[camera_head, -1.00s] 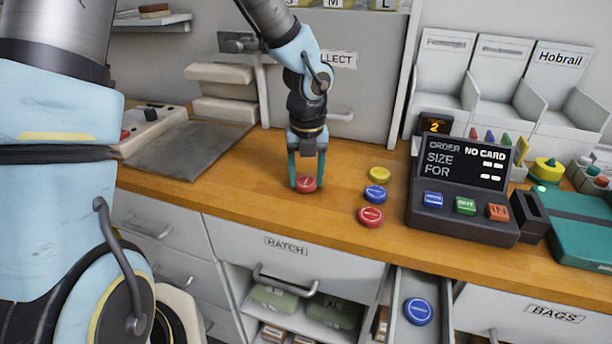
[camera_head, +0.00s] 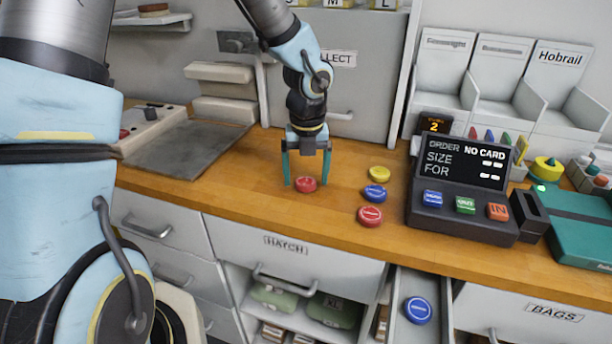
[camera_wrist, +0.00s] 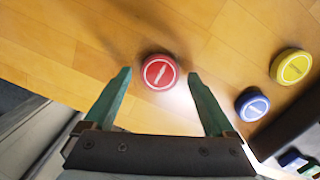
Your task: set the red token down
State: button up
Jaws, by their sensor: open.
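A round red token (camera_head: 306,184) lies flat on the wooden counter, and it also shows in the wrist view (camera_wrist: 160,72). My gripper (camera_head: 306,182) is open around it, with one teal finger on each side and a gap between the token and each finger. In the wrist view my gripper (camera_wrist: 158,82) also shows both fingers spread clear of the token. A second red token (camera_head: 370,217) lies on the counter to the right, near the front edge.
A blue token (camera_head: 375,194) and a yellow token (camera_head: 379,174) lie to the right. The order terminal (camera_head: 462,180) stands beyond them. A grey mat (camera_head: 190,148) lies at left. Below, an open drawer holds a blue disc (camera_head: 418,310). Bare counter (camera_head: 240,185) lies left of my gripper.

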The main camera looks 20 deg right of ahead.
aim_at(307, 185)
notch_tip(307, 185, up, 12)
jog(key=s, duration=0.1)
jog(key=a+f+m, duration=0.2)
jog(key=a+m, duration=1.3)
jog(key=m, duration=0.1)
jog(key=w+a+f+m, duration=0.1)
jog(key=a+f+m, duration=0.1)
jog(key=a+m, duration=1.3)
jog(key=shift+a+f+m+t, duration=0.3)
jog(key=shift+f+m, duration=0.1)
jog(key=shift+m, duration=0.6)
jog(key=shift+w, duration=0.1)
jog(key=shift+c, duration=0.4)
